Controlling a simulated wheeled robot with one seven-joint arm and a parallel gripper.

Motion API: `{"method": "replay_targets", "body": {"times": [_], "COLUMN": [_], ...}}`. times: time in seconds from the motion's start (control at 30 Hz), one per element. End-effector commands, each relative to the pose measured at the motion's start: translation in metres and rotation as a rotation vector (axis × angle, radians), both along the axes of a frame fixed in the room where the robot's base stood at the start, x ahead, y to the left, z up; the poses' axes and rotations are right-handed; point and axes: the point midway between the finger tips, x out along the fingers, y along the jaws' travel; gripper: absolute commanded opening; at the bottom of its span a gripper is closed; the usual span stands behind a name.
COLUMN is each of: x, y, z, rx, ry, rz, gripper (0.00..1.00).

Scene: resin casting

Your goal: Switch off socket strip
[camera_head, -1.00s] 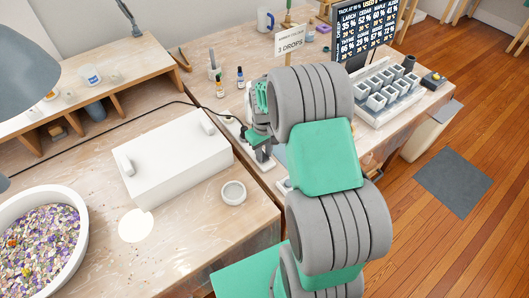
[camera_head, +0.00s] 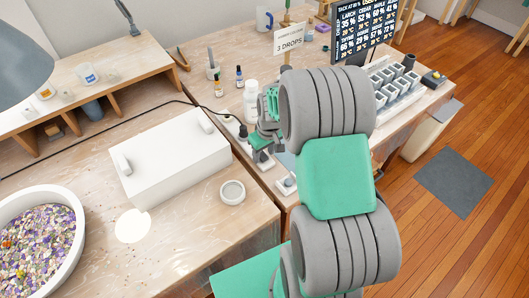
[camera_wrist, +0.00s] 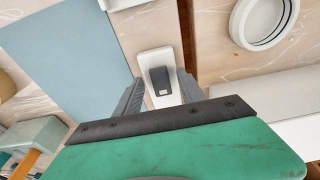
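The white socket strip (camera_head: 264,167) lies on the right-hand table near the seam. My arm and gripper hide part of it in the head view. In the wrist view the strip's rounded end (camera_wrist: 154,57) carries a dark rocker switch (camera_wrist: 159,80) with a small light mark. My gripper (camera_wrist: 160,96) is open, with one finger on each side of the strip in that picture and nothing between them but the view of the switch. In the head view my gripper (camera_head: 259,151) is low over the strip's near end. I cannot tell whether it touches the switch.
A white box (camera_head: 172,160) and a round white jar (camera_head: 232,192) stand left of the strip. A white bottle (camera_head: 251,103) and small dropper bottles (camera_head: 218,87) stand behind it. A blue-grey mat (camera_wrist: 65,55) lies beside the strip. A black cable (camera_head: 130,118) crosses the left table.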

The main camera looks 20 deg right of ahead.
Motion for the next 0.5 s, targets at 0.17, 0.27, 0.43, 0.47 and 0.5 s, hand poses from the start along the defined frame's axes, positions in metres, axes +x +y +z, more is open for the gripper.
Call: {"method": "replay_targets", "body": {"times": [0.17,0.27,0.43,0.47,0.5], "x": [0.000,0.000,-0.004,-0.005,-0.006], "y": [0.000,0.000,-0.001,-0.002,-0.002], "z": [0.000,0.004,0.033,0.040,0.048], "rx": [0.000,0.000,-0.001,-0.001,-0.002], "ry": [0.001,-0.001,-0.004,-0.005,-0.005], "rz": [0.000,0.000,0.000,0.000,0.000], "gripper": [0.47,0.47,0.47,0.47,0.47]}}
